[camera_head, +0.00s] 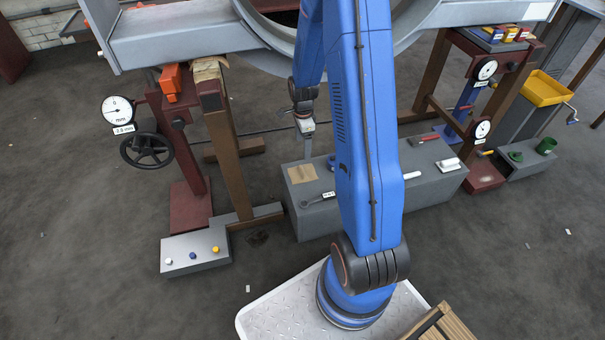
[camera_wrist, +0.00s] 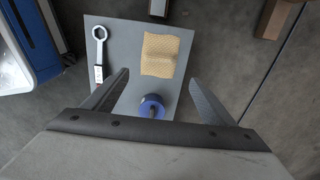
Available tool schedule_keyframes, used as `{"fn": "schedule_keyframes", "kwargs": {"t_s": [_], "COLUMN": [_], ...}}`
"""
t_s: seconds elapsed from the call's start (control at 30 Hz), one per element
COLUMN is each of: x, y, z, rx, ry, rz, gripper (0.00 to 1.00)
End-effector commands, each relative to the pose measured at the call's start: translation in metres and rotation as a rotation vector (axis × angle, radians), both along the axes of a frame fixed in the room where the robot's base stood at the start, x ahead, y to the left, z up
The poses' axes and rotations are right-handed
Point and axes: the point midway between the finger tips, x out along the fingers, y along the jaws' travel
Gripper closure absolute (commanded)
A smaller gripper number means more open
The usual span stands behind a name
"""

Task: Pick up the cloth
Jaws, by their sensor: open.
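A tan, creased cloth (camera_head: 302,173) lies flat on the left end of the grey bench top (camera_head: 345,205). In the wrist view the cloth (camera_wrist: 167,44) is on the grey surface, beyond my fingertips and roughly centred between them. My gripper (camera_head: 307,150) is above the bench, behind the cloth in the head view. In the wrist view my gripper (camera_wrist: 159,80) is open, its two fingers spread wide, with nothing held. No finger appears to touch the cloth.
A wrench (camera_wrist: 99,50) with a white tag lies left of the cloth. A blue round object (camera_wrist: 152,107) stands near, between the fingers in view. A red-handled tool (camera_head: 424,140) and a white block (camera_head: 448,164) lie farther right on the bench.

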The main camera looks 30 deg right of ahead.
Motion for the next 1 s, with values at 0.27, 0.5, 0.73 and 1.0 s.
{"fn": "schedule_keyframes", "kwargs": {"t_s": [0.27, 0.5, 0.73, 1.0], "x": [-0.001, -0.001, 0.000, -0.002], "y": [0.000, 0.001, 0.000, 0.002], "z": [-0.044, -0.074, -0.085, -0.105], "rx": [0.001, 0.000, 0.000, 0.001], "ry": [0.003, 0.001, 0.000, 0.002], "rz": [0.001, 0.001, 0.001, 0.002], "gripper": [0.22, 0.22, 0.22, 0.22]}}
